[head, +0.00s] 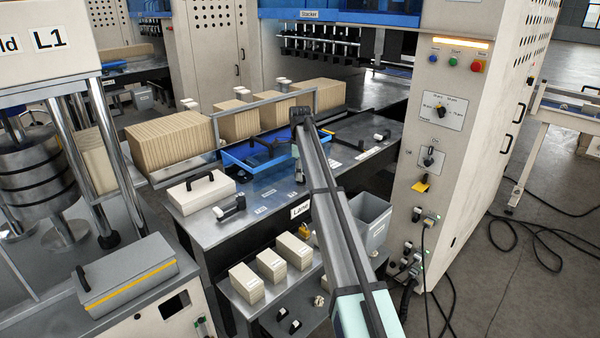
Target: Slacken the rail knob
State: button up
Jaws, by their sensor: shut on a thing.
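My arm reaches from the bottom of the head view up over the steel table (262,196), bends at the top, and comes down to the table. My gripper (299,178) is small in the picture, low over the table beside the blue tray frame (236,161). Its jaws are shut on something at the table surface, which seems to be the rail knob. The knob itself is hidden by the jaws, and its turn cannot be seen. A grey rail frame (262,100) stands behind, in front of the brown stacks.
Brown stacks (172,148) line the table's back. A white handled block (201,191) and dark-knobbed clamps (230,208) sit at left, another clamp (380,137) at right. The control cabinet (440,160) stands close at right. A grey bin (371,215) and beige blocks (247,283) are below.

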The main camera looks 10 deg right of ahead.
jog(key=n, duration=0.1)
jog(key=n+b, duration=0.1)
jog(key=n, duration=0.3)
jog(key=shift+s+f+b, duration=0.15)
jog(key=shift+s+b, duration=0.1)
jog(key=shift+b, duration=0.1)
jog(key=n+b, duration=0.1)
jog(key=n, duration=0.4)
jog(key=shift+s+n, duration=0.15)
jog(key=shift+n, duration=0.25)
jog(key=n+b, duration=0.1)
jog(key=n, duration=0.5)
jog(key=shift+s+d, duration=0.1)
jog(key=shift+d, duration=0.05)
jog(key=n, duration=0.5)
jog(key=shift+d, duration=0.1)
jog(key=shift+n, duration=0.4)
jog(key=o, duration=1.2)
jog(key=shift+c, duration=0.2)
